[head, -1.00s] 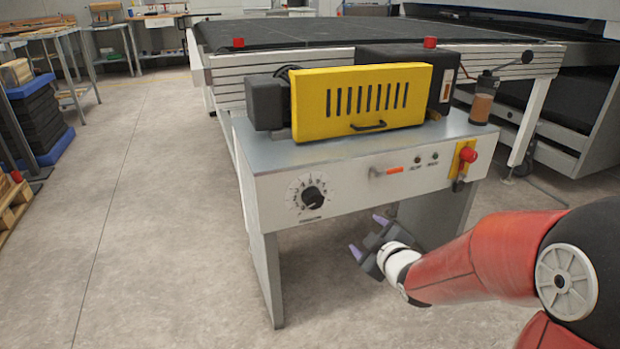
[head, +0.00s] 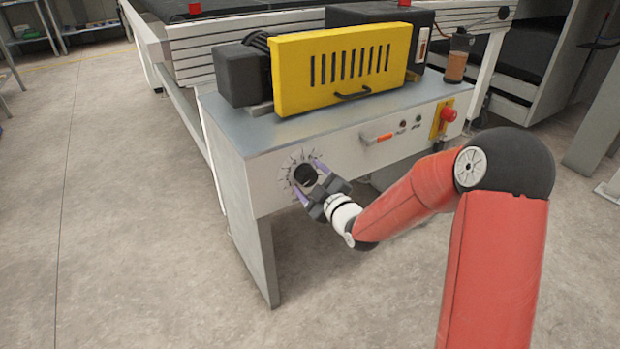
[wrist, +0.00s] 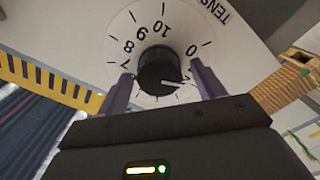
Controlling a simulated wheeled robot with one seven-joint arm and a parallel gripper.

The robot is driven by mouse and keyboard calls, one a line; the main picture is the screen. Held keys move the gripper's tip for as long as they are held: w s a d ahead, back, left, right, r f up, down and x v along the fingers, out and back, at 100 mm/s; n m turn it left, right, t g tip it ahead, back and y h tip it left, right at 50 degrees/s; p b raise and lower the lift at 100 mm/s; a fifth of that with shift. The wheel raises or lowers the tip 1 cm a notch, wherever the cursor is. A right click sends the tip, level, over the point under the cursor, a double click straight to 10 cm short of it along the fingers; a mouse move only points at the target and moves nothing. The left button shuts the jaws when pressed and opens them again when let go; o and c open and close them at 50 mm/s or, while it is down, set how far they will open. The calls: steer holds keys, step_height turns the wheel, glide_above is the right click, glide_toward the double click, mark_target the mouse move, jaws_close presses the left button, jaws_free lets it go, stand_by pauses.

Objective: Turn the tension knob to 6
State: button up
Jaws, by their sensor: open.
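The tension knob (head: 305,175) is black, on a white numbered dial (head: 284,180) at the left of the machine's front panel. In the wrist view the knob (wrist: 158,70) has a white pointer line aimed right and slightly down, past the 0, towards marks hidden behind the right finger. The numbers 7, 8, 9, 10 and 0 are readable on the dial (wrist: 150,22). My gripper (head: 307,175) is open, with one purple finger on each side of the knob. The wrist view shows my gripper (wrist: 162,70) with a gap between each finger and the knob.
An orange-red handle (head: 378,138), small indicators and a red emergency button (head: 448,115) on a yellow plate lie right along the panel. A yellow vented guard (head: 342,65) and a glass jar (head: 457,62) stand on top. The floor to the left is clear.

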steer(key=shift+w+a, duration=0.1)
steer(key=shift+w, duration=0.05)
steer(key=c, duration=1)
